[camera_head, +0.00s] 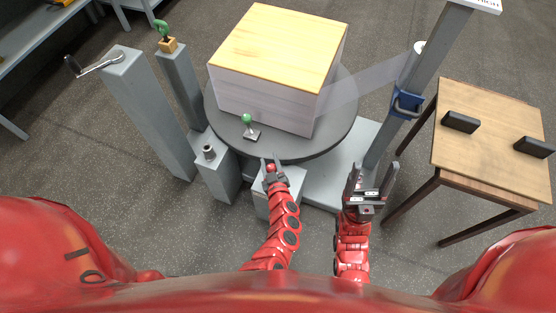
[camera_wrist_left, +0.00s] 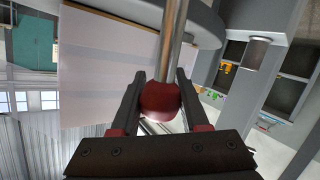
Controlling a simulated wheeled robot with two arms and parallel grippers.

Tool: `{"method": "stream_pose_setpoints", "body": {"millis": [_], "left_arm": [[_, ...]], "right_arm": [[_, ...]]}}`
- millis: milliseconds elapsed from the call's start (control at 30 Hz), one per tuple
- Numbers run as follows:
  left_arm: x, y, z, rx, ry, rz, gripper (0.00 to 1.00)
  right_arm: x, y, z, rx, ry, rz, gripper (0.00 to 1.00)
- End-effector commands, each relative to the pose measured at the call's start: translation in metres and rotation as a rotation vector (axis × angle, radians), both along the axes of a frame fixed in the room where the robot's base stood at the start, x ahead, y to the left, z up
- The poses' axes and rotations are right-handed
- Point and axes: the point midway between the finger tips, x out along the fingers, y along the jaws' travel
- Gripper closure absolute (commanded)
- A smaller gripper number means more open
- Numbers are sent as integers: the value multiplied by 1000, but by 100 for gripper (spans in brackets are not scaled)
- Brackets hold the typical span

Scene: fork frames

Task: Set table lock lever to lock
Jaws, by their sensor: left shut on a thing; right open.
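The table lock lever shows in the left wrist view as a metal rod (camera_wrist_left: 173,45) with a red ball knob (camera_wrist_left: 160,102) at its end. My left gripper (camera_head: 270,164) is just in front of the near edge of the round dark turntable (camera_head: 290,148). In the left wrist view its fingers (camera_wrist_left: 159,88) lie on both sides of the red knob, shut on it. In the head view the lever is mostly hidden by this gripper. My right gripper (camera_head: 373,177) is open and empty, right of the turntable.
A large box with a wooden top (camera_head: 280,45) stands on the turntable. A small green-knobbed lever (camera_head: 247,120) is at its near side. Grey posts, one with a crank (camera_head: 95,66), stand left. A grey mast with a blue clamp (camera_head: 406,103) and a wooden table (camera_head: 485,150) are right.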

Motion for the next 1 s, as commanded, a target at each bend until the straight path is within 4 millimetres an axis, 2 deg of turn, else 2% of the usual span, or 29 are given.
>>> {"method": "stream_pose_setpoints", "body": {"millis": [100,400,1000], "left_arm": [[3,13,0,-77,24,7,100],[9,29,-9,-207,66,4,100],[11,33,-13,-247,78,4,100]], "right_arm": [[0,0,9,0,0,0,31],[0,0,16,0,0,0,31],[0,0,17,0,0,0,31]]}}
